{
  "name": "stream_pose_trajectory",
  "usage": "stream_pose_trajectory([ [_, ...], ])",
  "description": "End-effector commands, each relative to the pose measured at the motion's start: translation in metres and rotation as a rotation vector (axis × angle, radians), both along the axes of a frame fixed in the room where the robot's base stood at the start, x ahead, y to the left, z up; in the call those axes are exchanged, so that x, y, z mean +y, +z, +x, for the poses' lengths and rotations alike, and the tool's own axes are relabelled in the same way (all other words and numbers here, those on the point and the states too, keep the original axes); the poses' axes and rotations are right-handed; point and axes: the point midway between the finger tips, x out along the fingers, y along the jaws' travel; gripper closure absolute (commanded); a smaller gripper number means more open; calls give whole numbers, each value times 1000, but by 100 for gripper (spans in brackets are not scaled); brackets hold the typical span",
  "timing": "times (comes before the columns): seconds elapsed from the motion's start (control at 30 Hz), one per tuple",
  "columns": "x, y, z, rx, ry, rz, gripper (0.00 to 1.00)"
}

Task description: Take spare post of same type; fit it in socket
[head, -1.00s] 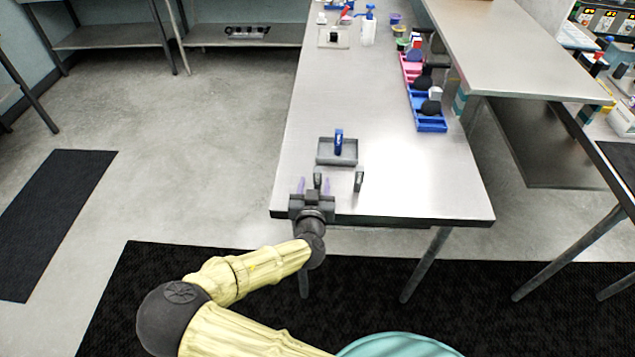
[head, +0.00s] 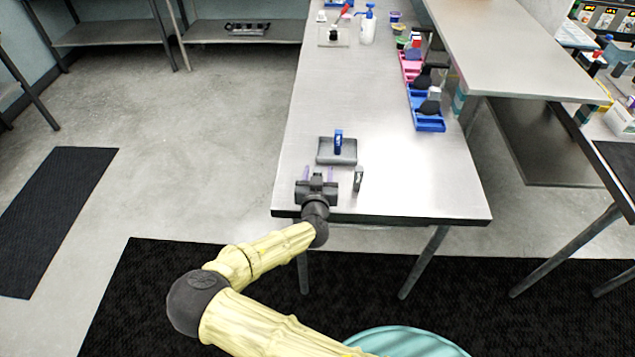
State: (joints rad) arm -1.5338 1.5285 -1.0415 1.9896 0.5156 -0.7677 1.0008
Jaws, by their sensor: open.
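A grey square tray (head: 326,158) sits near the front of the steel table, with a blue upright post (head: 338,141) standing in it. A dark upright post (head: 358,179) with a pale face stands in front of the tray, to the right of my gripper. My gripper (head: 318,172) is open, low over the table's front part, its two purple fingers pointing toward the tray. The wrist hides most of the space between the fingers, so I cannot tell how a second dark post there stands to them. No empty socket can be made out.
A row of blue and pink bins (head: 428,125) with dark items lines the table's right side. A raised shelf (head: 500,50) overhangs farther right. Bottles and small items stand at the far end. The table middle is clear.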

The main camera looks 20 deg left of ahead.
Motion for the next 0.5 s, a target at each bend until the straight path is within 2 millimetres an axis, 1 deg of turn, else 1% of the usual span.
stream_pose_trajectory([
  [0.1,0,0,0,0,0,0,52],
  [0.13,0,0,0,0,0,0,56],
  [0.27,0,0,0,0,0,0,82],
  [0.3,0,0,0,0,0,0,90],
  [0.37,0,0,0,0,0,0,100],
  [0.5,0,0,0,0,0,0,100],
])
